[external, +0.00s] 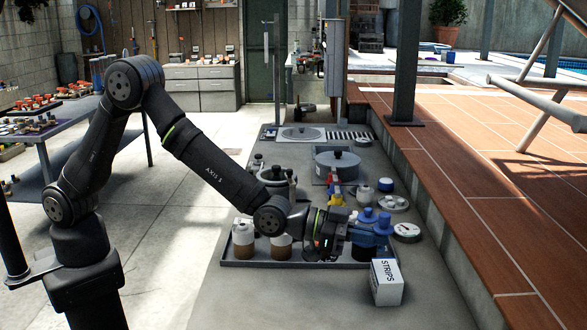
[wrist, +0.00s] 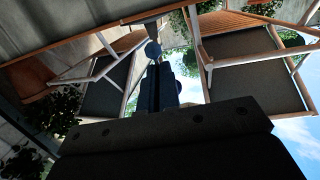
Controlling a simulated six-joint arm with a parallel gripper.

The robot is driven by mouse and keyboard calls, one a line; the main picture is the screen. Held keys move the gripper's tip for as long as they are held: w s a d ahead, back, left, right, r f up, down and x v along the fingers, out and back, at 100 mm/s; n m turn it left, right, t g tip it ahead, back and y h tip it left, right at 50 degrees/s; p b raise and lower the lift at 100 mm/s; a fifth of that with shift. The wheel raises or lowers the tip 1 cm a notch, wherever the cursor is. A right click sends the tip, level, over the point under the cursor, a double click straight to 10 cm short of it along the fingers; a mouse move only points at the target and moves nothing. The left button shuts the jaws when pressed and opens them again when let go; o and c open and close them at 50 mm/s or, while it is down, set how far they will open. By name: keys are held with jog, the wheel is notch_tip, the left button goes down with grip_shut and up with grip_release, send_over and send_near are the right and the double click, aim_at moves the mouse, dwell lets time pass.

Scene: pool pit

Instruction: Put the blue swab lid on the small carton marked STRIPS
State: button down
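The small white carton marked STRIPS (external: 386,283) stands on the grey counter at the front, right of the tray; its top has no lid on it. My gripper (external: 372,231) reaches sideways from the left, low over the tray's right end, among blue parts. A blue rounded lid (external: 367,215) shows there above a dark jar (external: 364,250). I cannot tell in the external view whether the gripper touches the lid. In the wrist view, dark blue finger-like parts (wrist: 165,86) stand close together, with a small round blue piece at their tip. Whether they grip anything is unclear.
The shallow tray (external: 240,264) holds brown jars with white tops. Behind it are a grey lidded pot (external: 338,162), a white bottle with a blue-capped one near it, and round dials. A raised tiled deck (external: 470,190) borders the right.

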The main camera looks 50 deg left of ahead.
send_over(380, 269)
notch_tip(380, 269, down, 3)
jog(key=shift+r, duration=0.15)
jog(key=shift+f, duration=2)
jog(key=shift+f, duration=0.1)
jog(key=c, duration=1.7)
grip_release()
